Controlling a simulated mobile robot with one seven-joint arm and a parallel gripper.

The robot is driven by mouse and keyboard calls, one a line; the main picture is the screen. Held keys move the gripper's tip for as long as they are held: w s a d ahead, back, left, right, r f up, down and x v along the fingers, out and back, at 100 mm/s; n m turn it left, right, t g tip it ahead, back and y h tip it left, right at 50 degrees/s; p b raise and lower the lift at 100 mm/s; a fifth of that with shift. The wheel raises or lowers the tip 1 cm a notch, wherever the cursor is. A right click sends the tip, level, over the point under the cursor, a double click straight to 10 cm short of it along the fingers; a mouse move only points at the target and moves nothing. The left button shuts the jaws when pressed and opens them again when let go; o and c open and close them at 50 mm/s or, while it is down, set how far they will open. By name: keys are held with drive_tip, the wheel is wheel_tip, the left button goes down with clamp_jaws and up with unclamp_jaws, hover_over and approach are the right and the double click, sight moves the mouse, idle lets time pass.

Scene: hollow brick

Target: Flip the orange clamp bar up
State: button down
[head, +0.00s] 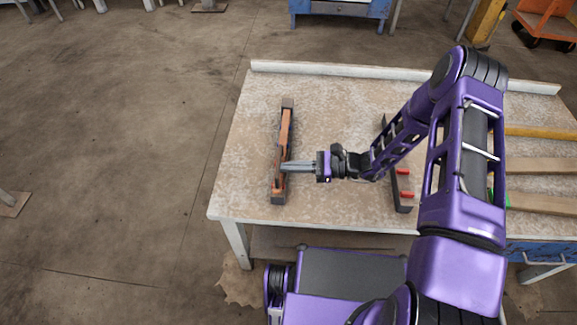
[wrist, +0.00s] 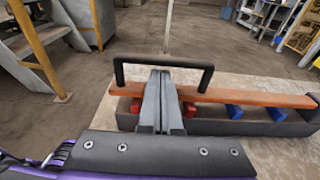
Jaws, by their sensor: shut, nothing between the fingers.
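The orange clamp bar (head: 286,128) lies lengthwise along a long dark base (head: 278,199) on the left part of the table. In the wrist view the bar (wrist: 265,99) runs across above the base (wrist: 255,127), with red pieces (wrist: 189,109) and blue pieces (wrist: 234,111) showing between them. A black arched handle (wrist: 205,77) stands on the bar. My gripper (head: 285,166) is shut and empty. Its fingertips (wrist: 160,75) are in line with the handle's opening; I cannot tell whether they touch the handle or bar.
A second dark fixture with red pieces (head: 403,195) stands to the right on the table (head: 330,100), partly behind my arm. Wooden boards (head: 540,165) lie at the far right. A pale rail (head: 340,70) edges the table's back.

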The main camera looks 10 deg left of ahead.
drive_tip(key=shift+r, duration=0.1)
drive_tip(key=w+r+m+g+p, duration=0.1)
drive_tip(key=w+r+m+p, duration=0.35)
drive_tip(key=r, duration=0.45)
drive_tip(key=w+r+m+g+p, duration=0.1)
drive_tip(key=w+r+m+p, duration=0.2)
drive_tip(key=w+r, duration=0.45)
drive_tip(key=w+r+m+b, duration=0.1)
drive_tip(key=w+r+b, duration=0.2)
drive_tip(key=w, duration=0.3)
drive_tip(key=w+a+r+b, duration=0.1)
drive_tip(key=w+r+b, duration=0.3)
drive_tip(key=w, duration=0.3)
drive_tip(key=shift+a+m, duration=0.2)
drive_tip(key=shift+m, duration=0.15)
drive_tip(key=shift+w+r, duration=0.1)
drive_tip(key=shift+w, duration=0.05)
